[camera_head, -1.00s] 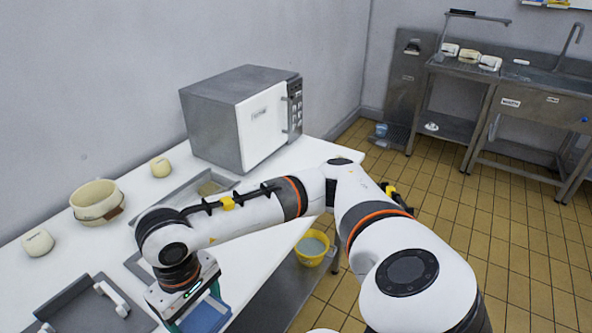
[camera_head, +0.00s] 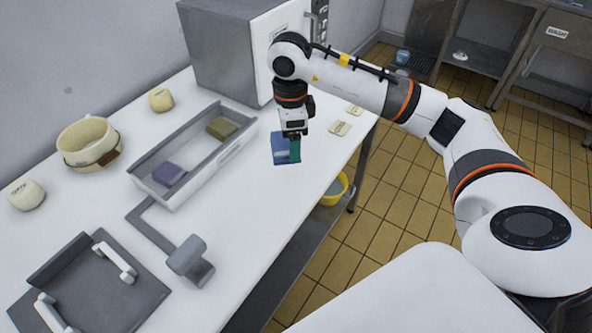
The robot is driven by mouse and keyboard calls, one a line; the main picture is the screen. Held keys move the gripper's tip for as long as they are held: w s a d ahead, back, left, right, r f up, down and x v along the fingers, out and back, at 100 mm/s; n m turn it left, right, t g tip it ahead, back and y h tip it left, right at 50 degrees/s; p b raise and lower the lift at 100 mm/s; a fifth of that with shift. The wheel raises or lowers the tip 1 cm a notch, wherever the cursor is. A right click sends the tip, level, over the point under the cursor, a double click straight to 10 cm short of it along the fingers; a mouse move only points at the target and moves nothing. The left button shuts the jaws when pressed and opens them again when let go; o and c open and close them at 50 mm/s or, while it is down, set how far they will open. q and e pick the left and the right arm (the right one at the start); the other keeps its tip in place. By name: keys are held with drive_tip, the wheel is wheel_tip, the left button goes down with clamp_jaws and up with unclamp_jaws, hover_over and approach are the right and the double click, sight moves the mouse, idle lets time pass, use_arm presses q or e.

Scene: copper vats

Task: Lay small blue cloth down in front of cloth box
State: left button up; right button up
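The small blue cloth (camera_head: 281,152) is in the head view, just right of the cloth box. I cannot tell whether the cloth touches the table. The cloth box (camera_head: 222,161) is a long grey tray on the white table, with a purple folded cloth (camera_head: 169,174) and an olive one (camera_head: 222,128) inside. My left gripper is out of view.
A microwave (camera_head: 235,55) stands behind the box. A beige pot (camera_head: 88,143), a grey tray with white handles (camera_head: 90,290) and a grey fixture (camera_head: 190,259) are to the left and front. Two small labels (camera_head: 340,128) lie to the right. A yellow bucket (camera_head: 334,190) is below the table edge.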

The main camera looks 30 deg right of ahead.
drive_tip(key=w+d+m+b, duration=0.15)
drive_tip(key=d+m, duration=0.25)
drive_tip(key=m, duration=0.4)
hover_over(301, 167)
drive_tip(key=shift+m, duration=0.3)
wheel_tip(301, 167, down, 7)
drive_tip(key=shift+r+p, duration=0.1)
drive_tip(key=shift+p, duration=0.3)
drive_tip(key=shift+f, duration=2.05)
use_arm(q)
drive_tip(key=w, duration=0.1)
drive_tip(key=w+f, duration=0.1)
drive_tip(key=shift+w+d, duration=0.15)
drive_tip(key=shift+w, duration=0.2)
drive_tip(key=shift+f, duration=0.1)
use_arm(e)
drive_tip(key=o, duration=1)
drive_tip(key=shift+f, duration=0.1)
drive_tip(key=shift+c, duration=0.2)
